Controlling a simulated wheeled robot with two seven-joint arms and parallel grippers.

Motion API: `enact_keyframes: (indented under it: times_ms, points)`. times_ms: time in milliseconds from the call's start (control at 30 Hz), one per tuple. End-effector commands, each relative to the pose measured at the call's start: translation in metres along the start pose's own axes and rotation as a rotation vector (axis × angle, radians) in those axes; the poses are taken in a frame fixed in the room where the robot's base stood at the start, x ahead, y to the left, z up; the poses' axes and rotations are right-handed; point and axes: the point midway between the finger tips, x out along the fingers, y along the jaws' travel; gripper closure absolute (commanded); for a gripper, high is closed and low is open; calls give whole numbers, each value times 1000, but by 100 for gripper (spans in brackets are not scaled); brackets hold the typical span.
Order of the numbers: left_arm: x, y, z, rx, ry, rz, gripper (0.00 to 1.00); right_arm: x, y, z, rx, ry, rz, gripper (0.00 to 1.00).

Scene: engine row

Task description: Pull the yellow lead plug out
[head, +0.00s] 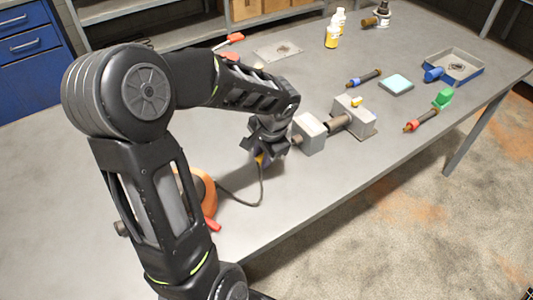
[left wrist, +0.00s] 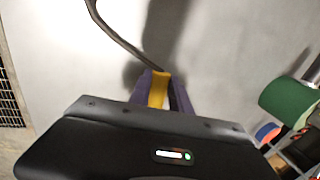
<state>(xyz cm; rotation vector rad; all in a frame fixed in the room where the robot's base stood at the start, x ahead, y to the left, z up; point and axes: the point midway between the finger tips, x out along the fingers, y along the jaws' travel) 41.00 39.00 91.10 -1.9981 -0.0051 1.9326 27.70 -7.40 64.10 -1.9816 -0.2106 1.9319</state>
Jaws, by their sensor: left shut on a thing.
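My left gripper (head: 263,158) is low over the table, just left of the pale grey block (head: 309,134) of the engine unit. It is shut on the yellow lead plug (head: 260,160). In the left wrist view, the yellow plug (left wrist: 158,90) sits between the purple fingers, and its dark lead (left wrist: 118,38) runs off to the upper left. In the head view, the lead (head: 240,199) curves across the table toward the left. I see no socket around the plug, but its far end is hidden by the gripper. My right gripper is out of view.
The engine unit's second block (head: 354,117) has a small yellow part on top. An orange object (head: 205,190) is partly behind my arm. A blue-handled tool (head: 364,78), a red-tipped tool (head: 421,120), a green piece (head: 442,98) and a blue tray (head: 453,66) lie to the right.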

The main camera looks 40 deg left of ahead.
Motion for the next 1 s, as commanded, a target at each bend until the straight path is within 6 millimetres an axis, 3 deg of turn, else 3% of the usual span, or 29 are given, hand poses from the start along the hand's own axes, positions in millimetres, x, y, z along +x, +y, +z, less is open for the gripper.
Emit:
enact_keyframes:
  times_ms: [433, 1000]
  points:
    - [-3, -1, 1, 0, 1, 0, 100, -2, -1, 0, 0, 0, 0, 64]
    - [-50, -13, 1, 0, 1, 0, 100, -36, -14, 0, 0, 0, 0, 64]
